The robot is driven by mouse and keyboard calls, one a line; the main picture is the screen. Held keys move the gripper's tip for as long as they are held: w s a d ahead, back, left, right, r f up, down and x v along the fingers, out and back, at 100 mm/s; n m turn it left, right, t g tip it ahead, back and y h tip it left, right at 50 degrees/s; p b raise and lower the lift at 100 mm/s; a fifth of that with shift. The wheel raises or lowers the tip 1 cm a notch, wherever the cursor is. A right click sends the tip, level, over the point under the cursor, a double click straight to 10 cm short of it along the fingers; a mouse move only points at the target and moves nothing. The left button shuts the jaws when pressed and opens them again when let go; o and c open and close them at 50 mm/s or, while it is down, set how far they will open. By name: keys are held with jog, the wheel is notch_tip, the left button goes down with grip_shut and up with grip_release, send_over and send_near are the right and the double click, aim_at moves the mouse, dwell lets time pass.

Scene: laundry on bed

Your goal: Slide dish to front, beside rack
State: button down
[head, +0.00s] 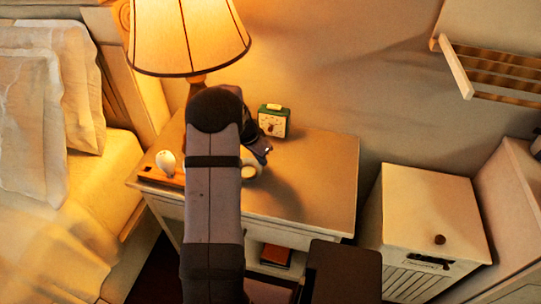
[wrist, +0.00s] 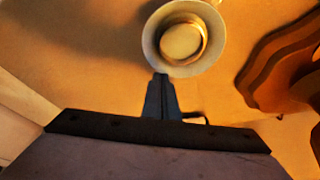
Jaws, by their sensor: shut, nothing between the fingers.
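The dish (wrist: 151,42) is round and cream, with a brown ring around a paler round centre, in the wrist view. In the head view only part of the dish (head: 250,171) shows beside my arm, on the nightstand top. My gripper (wrist: 161,77) is shut and empty, its tips at the dish's near rim; I cannot tell whether they touch. In the head view my arm hides much of the gripper. A low wooden piece (head: 151,175), which may be the rack, lies at the nightstand's left front. A brown wavy-edged shape (wrist: 270,65) shows right in the wrist view.
A white rounded object (head: 166,162) stands by the wooden piece. A green clock (head: 273,121) and a lit lamp (head: 188,35) stand at the back. The nightstand top (head: 320,185) is clear on the right. A white cabinet (head: 425,205) stands further right, the bed (head: 60,220) left.

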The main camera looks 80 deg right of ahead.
aim_at(258, 170)
jog(key=w+a+b, duration=0.1)
jog(key=a, duration=0.1)
jog(key=w+a+b, duration=0.1)
jog(key=a, duration=0.1)
jog(key=w+a+b, duration=0.1)
jog(key=shift+a+f, duration=0.15)
jog(key=shift+a, duration=0.25)
jog(key=shift+w+a, duration=0.2)
jog(key=shift+a, duration=0.2)
jog(key=shift+s+d, duration=0.3)
jog(key=shift+d, duration=0.25)
jog(key=shift+s+d+r+p, duration=0.2)
jog(key=shift+s+d, duration=0.15)
jog(key=shift+d, duration=0.3)
jog(key=shift+s+d+r+p, duration=0.1)
jog(key=shift+s+d+r, duration=0.15)
jog(key=shift+d, duration=0.35)
jog(key=v, duration=0.9)
jog(key=shift+a+r+b, duration=0.2)
jog(key=shift+b, duration=0.1)
